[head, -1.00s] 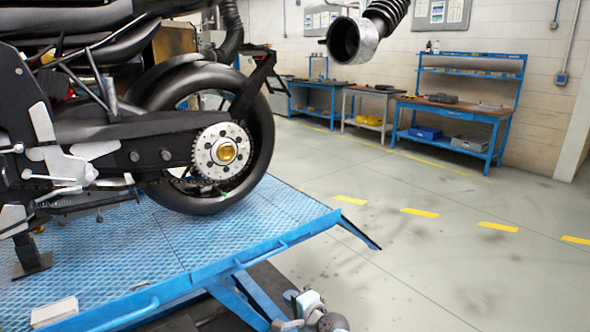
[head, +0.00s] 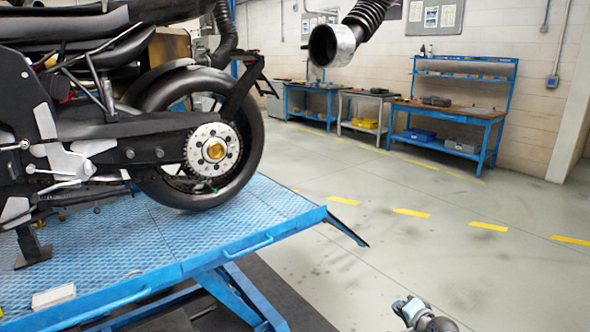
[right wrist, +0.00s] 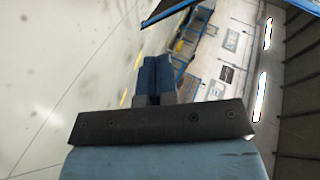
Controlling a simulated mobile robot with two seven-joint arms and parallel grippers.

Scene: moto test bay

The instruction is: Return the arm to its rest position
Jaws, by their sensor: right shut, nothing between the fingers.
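My right arm's end shows at the bottom edge of the head view, with the right gripper (head: 410,308) small and partly cut off over the grey floor. It is to the right of the blue lift table and clear of it. In the right wrist view the two blue fingers (right wrist: 157,75) lie side by side, shut and empty. My left gripper is in neither view.
A motorcycle (head: 150,150) stands on the blue lift table (head: 165,240) at left. A hose with a metal nozzle (head: 333,45) hangs above. Workbenches (head: 450,115) line the back wall. The floor (head: 400,260) at right is clear, with yellow dashes.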

